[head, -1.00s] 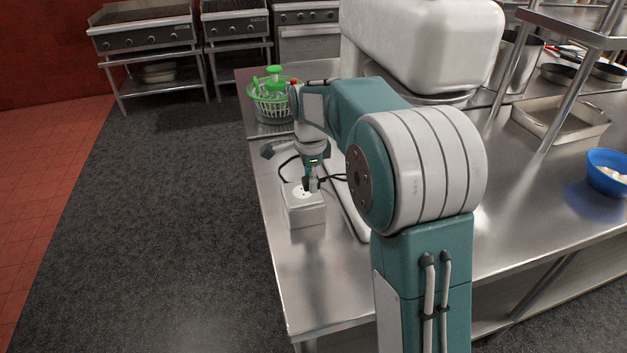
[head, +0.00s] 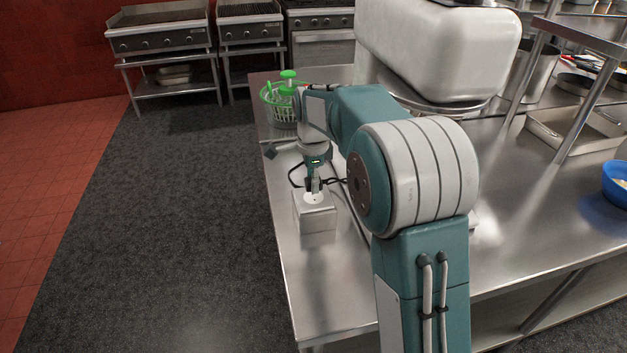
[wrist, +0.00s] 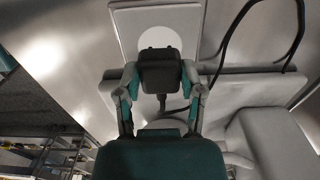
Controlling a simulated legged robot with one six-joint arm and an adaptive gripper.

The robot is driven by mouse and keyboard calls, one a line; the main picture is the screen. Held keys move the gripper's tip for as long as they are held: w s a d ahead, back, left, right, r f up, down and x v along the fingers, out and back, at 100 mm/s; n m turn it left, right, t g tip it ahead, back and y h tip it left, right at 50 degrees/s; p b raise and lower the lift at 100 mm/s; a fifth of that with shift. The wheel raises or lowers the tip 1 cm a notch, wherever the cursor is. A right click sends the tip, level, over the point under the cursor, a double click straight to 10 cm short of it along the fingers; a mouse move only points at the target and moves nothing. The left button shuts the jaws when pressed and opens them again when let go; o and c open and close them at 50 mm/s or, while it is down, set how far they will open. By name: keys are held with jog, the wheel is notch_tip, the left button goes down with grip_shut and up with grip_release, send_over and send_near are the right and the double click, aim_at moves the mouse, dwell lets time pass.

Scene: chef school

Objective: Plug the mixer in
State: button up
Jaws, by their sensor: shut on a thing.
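The mixer (head: 440,50) is the big white machine on the steel counter, partly hidden behind my arm. A pale outlet box (head: 317,222) with a white round socket face (head: 314,198) on top stands near the counter's left edge. My gripper (head: 314,187) points down at the socket face's far side and is shut on a dark plug. In the wrist view the plug (wrist: 160,70) sits between the fingers and overlaps the lower edge of the socket face (wrist: 160,38). I cannot tell whether it touches the socket. A black cord (head: 336,181) runs beside the gripper.
A green-and-white salad spinner (head: 283,105) stands behind the gripper at the counter's far left. A metal tray (head: 560,135) and a blue bowl (head: 617,183) are at the right, with shelf posts nearby. The counter in front of the box is clear.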

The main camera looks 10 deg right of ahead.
jog(key=shift+f, duration=0.2)
jog(key=shift+f, duration=0.75)
jog(key=shift+f, duration=0.6)
dwell(1.9)
jog(key=o, duration=1.1)
jog(key=shift+c, duration=0.2)
jog(key=shift+r, duration=2.95)
